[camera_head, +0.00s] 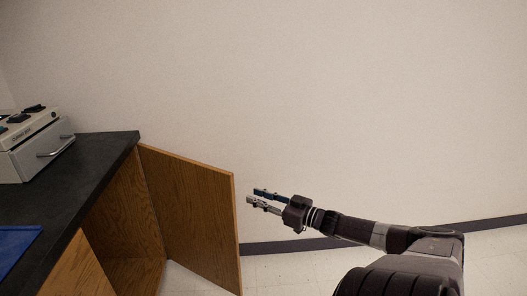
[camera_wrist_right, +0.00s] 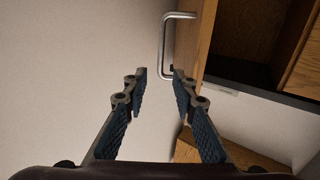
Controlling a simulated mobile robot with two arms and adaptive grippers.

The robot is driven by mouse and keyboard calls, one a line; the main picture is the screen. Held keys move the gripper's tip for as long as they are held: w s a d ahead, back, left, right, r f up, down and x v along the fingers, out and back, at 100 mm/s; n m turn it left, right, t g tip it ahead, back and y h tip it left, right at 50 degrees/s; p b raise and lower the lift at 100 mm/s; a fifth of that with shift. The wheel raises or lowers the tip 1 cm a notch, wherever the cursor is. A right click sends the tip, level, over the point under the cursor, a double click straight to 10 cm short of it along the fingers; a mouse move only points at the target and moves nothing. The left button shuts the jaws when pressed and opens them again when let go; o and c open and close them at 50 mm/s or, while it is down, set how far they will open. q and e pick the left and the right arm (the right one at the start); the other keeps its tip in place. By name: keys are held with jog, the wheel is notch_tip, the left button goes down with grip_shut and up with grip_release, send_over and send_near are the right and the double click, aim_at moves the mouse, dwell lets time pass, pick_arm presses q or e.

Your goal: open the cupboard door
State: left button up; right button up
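The wooden cupboard door (camera_head: 195,215) stands swung wide open at the end of the dark-topped counter. The open cupboard interior (camera_head: 125,215) shows to its left. My right gripper (camera_head: 254,197) is open and empty, just right of the door's free edge, with its fingers pointing at the door. In the right wrist view the fingers (camera_wrist_right: 160,76) are spread apart. The metal door handle (camera_wrist_right: 166,45) is beyond the fingertips, with no finger around it. The door (camera_wrist_right: 197,50) is beside the handle. The handle is hidden in the head view. My left gripper is not in view.
The black countertop (camera_head: 70,180) holds a grey device with a drawer (camera_head: 40,145) and a blue tray or mat (camera_head: 15,245). A bare wall (camera_head: 350,100) with a dark baseboard is behind. The floor (camera_head: 285,275) right of the door is clear.

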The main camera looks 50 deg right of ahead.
jog(key=shift+s+d, duration=0.1)
jog(key=shift+s, duration=0.95)
